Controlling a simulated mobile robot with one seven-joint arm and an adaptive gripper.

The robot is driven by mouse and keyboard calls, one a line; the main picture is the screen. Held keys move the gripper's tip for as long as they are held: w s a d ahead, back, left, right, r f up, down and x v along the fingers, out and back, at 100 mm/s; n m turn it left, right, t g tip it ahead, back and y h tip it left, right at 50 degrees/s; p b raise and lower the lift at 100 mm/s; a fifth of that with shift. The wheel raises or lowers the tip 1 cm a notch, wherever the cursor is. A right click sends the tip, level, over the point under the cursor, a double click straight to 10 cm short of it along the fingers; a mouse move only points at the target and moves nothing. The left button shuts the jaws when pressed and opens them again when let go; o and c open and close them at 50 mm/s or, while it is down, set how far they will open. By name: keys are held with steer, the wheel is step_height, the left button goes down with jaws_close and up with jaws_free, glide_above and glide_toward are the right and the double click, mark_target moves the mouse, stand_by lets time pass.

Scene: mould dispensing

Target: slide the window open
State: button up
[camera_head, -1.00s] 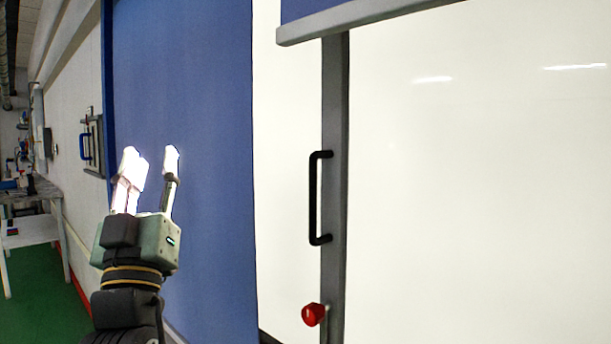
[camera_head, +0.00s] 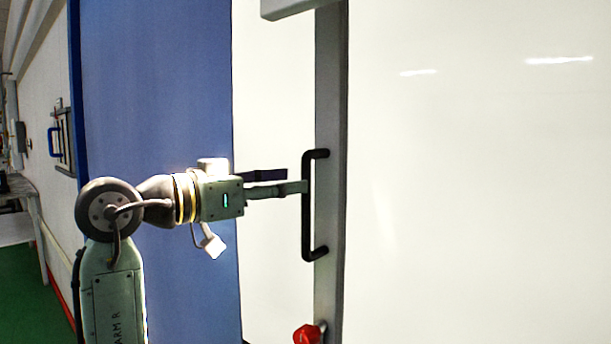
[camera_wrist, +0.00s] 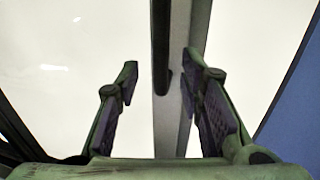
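The window is a large pale pane (camera_head: 480,190) with a grey upright frame bar (camera_head: 332,110) at its left edge. A black vertical bar handle (camera_head: 307,220) is fixed to that bar. My gripper (camera_head: 297,181) points right, with its fingertips at the handle's upper half. In the wrist view my gripper (camera_wrist: 162,70) is open, and the black handle (camera_wrist: 160,45) shows between its two fingers. The grey bar (camera_wrist: 180,40) is behind the handle. I cannot tell whether a finger touches the handle.
A red knob (camera_head: 307,334) sits low on the frame bar, below the handle. A blue panel (camera_head: 165,80) stands to the left, with a pale strip between it and the bar.

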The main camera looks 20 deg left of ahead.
steer(key=p+x, duration=0.1)
steer(key=x, duration=0.4)
jaws_close()
stand_by(0.4)
stand_by(0.4)
